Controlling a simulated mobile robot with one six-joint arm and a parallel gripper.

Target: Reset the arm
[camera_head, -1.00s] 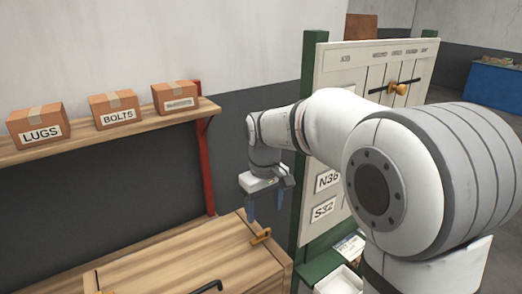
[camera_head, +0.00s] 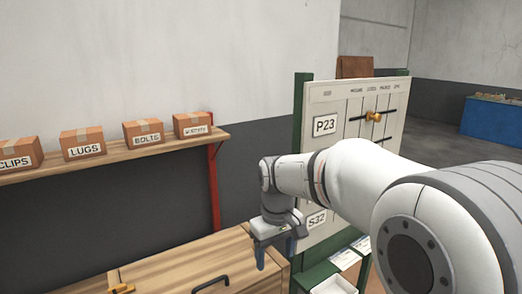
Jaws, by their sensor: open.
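My gripper (camera_head: 275,258) hangs at the end of my white arm, pointing down with its two blue fingers apart and nothing between them. It is above the right end of the wooden chest (camera_head: 185,265), just in front of the left edge of the white panel board (camera_head: 335,150). My arm reaches in from the right and hides part of the board.
A wooden shelf (camera_head: 110,158) on a red bracket (camera_head: 214,180) carries several labelled boxes, among them LUGS (camera_head: 83,143) and BOLTS (camera_head: 143,132). The chest has a black handle (camera_head: 211,283) and an orange-brown latch (camera_head: 122,289). A blue bench (camera_head: 490,120) stands far right.

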